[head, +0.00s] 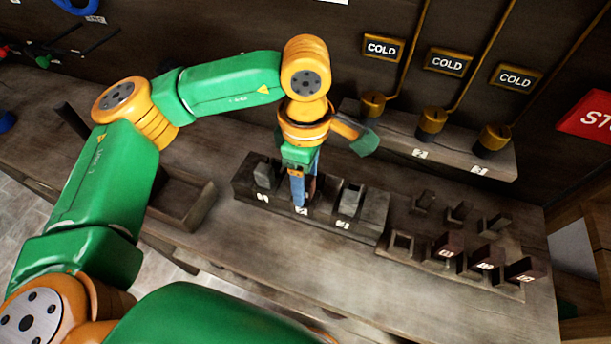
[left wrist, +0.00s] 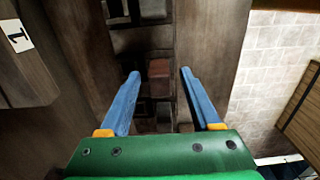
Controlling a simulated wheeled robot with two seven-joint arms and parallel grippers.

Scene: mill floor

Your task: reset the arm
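My left gripper (head: 299,203) reaches down over the middle slot of a dark block holder (head: 372,228) on the bench. In the left wrist view its two blue fingers (left wrist: 160,73) stand apart. A reddish-brown block (left wrist: 159,76) shows beyond and between them, with gaps at both sides. In the head view the fingers mostly hide that block. Grey blocks sit in the left slot (head: 265,174) and the right slot (head: 350,200) of the holder. My left arm (head: 225,85) is bent, its elbow raised over the bench. My right gripper is not in view.
Right of the holder, a low rack (head: 405,246) carries several dark pieces, some labelled. Behind stands a ledge (head: 455,155) with orange fittings under COLD signs (head: 446,62). An open wooden tray (head: 180,200) lies left of the holder. Bare bench (head: 330,285) shows in front.

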